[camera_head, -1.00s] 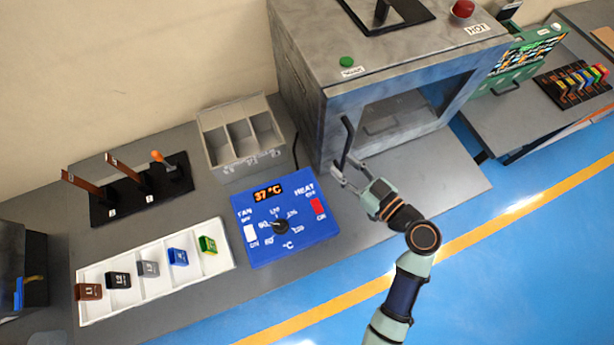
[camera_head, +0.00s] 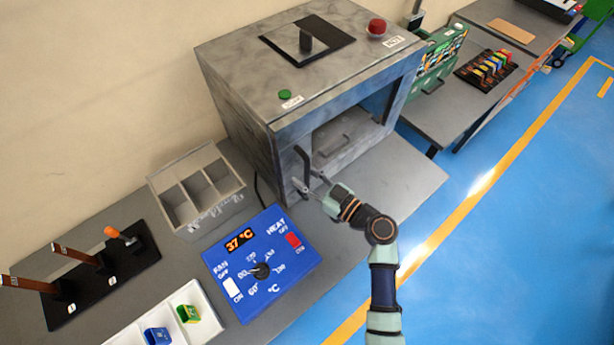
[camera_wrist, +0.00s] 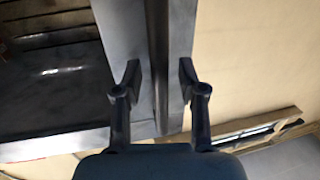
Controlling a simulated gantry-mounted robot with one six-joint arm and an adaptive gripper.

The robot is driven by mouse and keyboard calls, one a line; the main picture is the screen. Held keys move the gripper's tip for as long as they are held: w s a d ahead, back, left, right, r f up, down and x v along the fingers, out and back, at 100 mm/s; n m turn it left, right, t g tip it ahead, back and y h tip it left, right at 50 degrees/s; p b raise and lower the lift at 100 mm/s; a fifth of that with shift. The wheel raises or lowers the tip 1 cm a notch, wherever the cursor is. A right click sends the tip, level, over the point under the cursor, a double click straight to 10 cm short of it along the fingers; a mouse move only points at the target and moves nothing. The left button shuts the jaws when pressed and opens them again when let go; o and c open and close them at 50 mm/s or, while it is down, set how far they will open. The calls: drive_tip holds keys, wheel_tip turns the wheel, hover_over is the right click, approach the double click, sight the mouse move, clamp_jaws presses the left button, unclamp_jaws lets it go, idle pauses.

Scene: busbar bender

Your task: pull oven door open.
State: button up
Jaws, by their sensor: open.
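The grey oven (camera_head: 290,110) stands at the back, its front facing right. A dark upright handle (camera_head: 303,160) is at the left side of its front opening. I cannot tell how the door panel sits; the recess behind the front shows. My gripper (camera_head: 310,182) is at the lower end of the handle with its fingers apart. In the wrist view, my gripper (camera_wrist: 160,85) has one finger on each side of a dark upright bar (camera_wrist: 157,45), apparently the handle. I see no clear contact. The dark rack area (camera_wrist: 55,80) lies left of the bar.
A blue control box (camera_head: 262,262) reading 37 °C sits on the bench before the oven. A grey compartment bin (camera_head: 197,190) is behind it. A lever panel (camera_head: 90,275) is at left.

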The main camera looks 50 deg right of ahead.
clamp_jaws()
drive_tip(key=shift+s, duration=0.1)
